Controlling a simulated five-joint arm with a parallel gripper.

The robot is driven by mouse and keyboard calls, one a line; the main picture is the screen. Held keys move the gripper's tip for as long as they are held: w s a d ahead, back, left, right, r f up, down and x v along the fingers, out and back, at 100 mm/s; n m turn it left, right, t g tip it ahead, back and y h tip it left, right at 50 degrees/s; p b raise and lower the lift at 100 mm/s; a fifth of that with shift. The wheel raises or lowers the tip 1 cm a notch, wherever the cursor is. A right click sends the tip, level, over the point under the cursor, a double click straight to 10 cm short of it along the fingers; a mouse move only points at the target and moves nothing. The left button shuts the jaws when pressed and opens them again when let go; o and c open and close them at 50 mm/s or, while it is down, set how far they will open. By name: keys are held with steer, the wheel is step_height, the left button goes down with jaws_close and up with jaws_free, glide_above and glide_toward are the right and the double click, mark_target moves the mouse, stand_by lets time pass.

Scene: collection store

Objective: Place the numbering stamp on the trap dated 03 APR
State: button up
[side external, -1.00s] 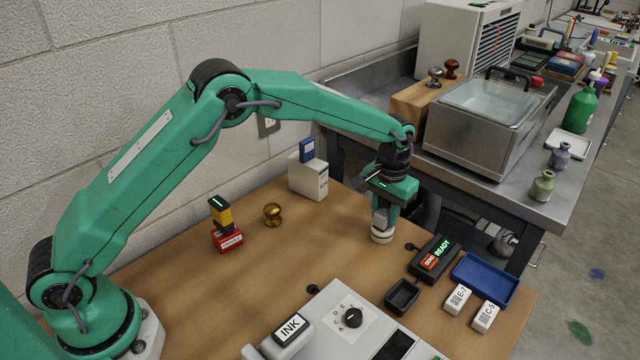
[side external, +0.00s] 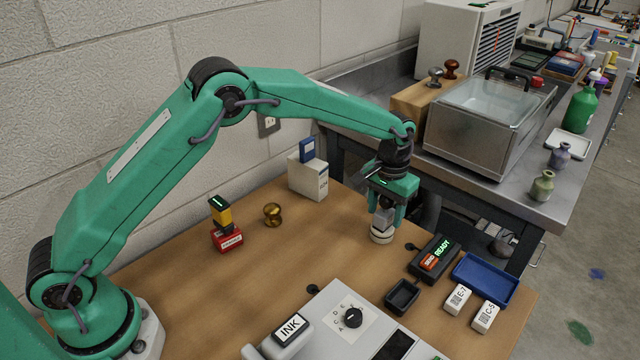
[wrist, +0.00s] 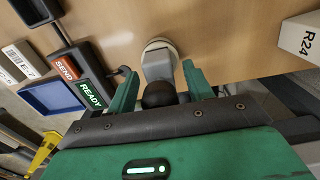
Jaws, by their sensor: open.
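A grey block with a dark round knob (side external: 383,222), perhaps the numbering stamp, stands upright on a pale round base (side external: 381,238) at the table's far side. In the wrist view the grey block (wrist: 158,66) sits over the pale round base (wrist: 157,43). My gripper (side external: 386,213) is open around the block, one green finger on each side, with gaps visible in the wrist view. Whether the round base is the trap dated 03 APR I cannot tell; no date is legible.
A black box with READY and SEND lights (side external: 433,256), a blue tray (side external: 485,280), two white labelled blocks and a small black tray (side external: 402,296) lie to the right. A red and yellow stamp-like piece (side external: 225,225), brass knob (side external: 272,214) and white box (side external: 308,178) stand left.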

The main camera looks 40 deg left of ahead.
step_height(320, 180, up, 11)
steer(key=shift+r, duration=0.2)
stand_by(0.4)
steer(key=shift+r, duration=0.1)
stand_by(0.4)
steer(key=shift+s+a+r, duration=0.15)
steer(key=shift+a+r, duration=0.05)
steer(key=s+a+r+t, duration=0.3)
steer(key=s+a+r, duration=0.7)
steer(key=s+r, duration=0.3)
steer(key=s+a+f+t, duration=0.1)
steer(key=s+a+f, duration=0.1)
steer(key=s, duration=0.8)
steer(key=s+a+f+t, duration=0.1)
steer(key=s+a+f, duration=0.2)
steer(key=s, duration=0.7)
steer(key=shift+s+a+f+t, duration=0.15)
steer(key=shift+a+f+t, duration=0.15)
steer(key=shift+a, duration=0.5)
